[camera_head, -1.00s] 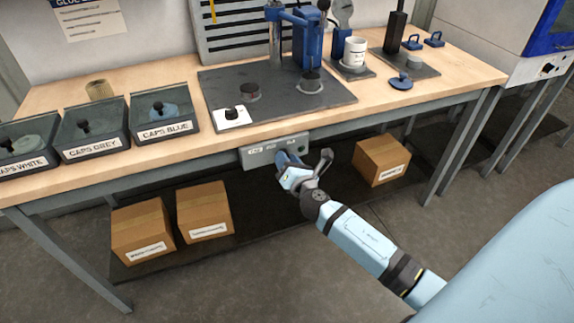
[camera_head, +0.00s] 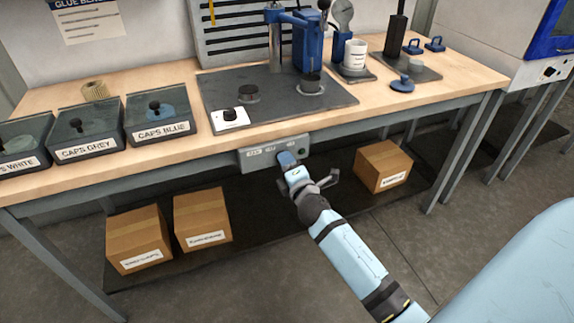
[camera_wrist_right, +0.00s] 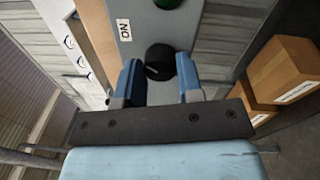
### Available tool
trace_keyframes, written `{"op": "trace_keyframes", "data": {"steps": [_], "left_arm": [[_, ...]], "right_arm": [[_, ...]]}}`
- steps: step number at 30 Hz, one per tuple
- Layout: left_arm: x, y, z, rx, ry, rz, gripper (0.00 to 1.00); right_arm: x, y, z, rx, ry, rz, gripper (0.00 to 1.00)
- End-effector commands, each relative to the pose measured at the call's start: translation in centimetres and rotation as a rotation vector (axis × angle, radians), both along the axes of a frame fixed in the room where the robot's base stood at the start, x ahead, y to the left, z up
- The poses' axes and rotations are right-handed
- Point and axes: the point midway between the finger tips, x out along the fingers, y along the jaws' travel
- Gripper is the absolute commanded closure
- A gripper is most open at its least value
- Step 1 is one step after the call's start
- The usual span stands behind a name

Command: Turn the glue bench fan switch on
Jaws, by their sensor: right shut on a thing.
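The grey switch panel (camera_head: 262,154) is mounted on the front edge of the glue bench (camera_head: 110,172). In the right wrist view the panel shows a black rotary knob (camera_wrist_right: 160,55), an ON label (camera_wrist_right: 124,30) and a green lamp (camera_wrist_right: 168,3). My right gripper (camera_head: 287,160) is at the panel and hides the knob in the head view. In the wrist view its two blue fingers (camera_wrist_right: 157,80) stand on either side of the knob, shut on it. I cannot tell the knob's setting for sure. My left gripper is not in view.
Cardboard boxes (camera_head: 203,219) stand on the lower shelf, one (camera_head: 382,165) right of my right arm. Lidded cap boxes (camera_head: 88,135), a dark work plate (camera_head: 215,92) and a white-plated black knob (camera_head: 230,118) are on the benchtop.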

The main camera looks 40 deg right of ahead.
Motion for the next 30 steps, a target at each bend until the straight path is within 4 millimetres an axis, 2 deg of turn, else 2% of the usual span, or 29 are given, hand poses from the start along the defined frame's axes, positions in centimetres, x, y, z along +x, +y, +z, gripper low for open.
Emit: {"op": "trace_keyframes", "data": {"steps": [19,20,22,23,30], "left_arm": [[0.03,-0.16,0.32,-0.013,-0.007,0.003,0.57],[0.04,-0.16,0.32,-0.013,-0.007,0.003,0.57],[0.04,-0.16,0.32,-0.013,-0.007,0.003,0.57],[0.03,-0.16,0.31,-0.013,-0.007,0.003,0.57],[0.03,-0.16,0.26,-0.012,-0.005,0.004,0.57]], "right_arm": [[-0.02,0.02,-0.06,0.047,-0.01,0.0,0.9],[-0.02,0.02,-0.06,0.047,-0.01,0.0,0.59],[-0.01,0.02,-0.06,0.046,-0.01,0.0,0.43],[-0.01,0.02,-0.06,0.046,-0.01,0.0,0.41],[0.0,0.01,-0.03,0.045,-0.01,0.0,0.41]]}}
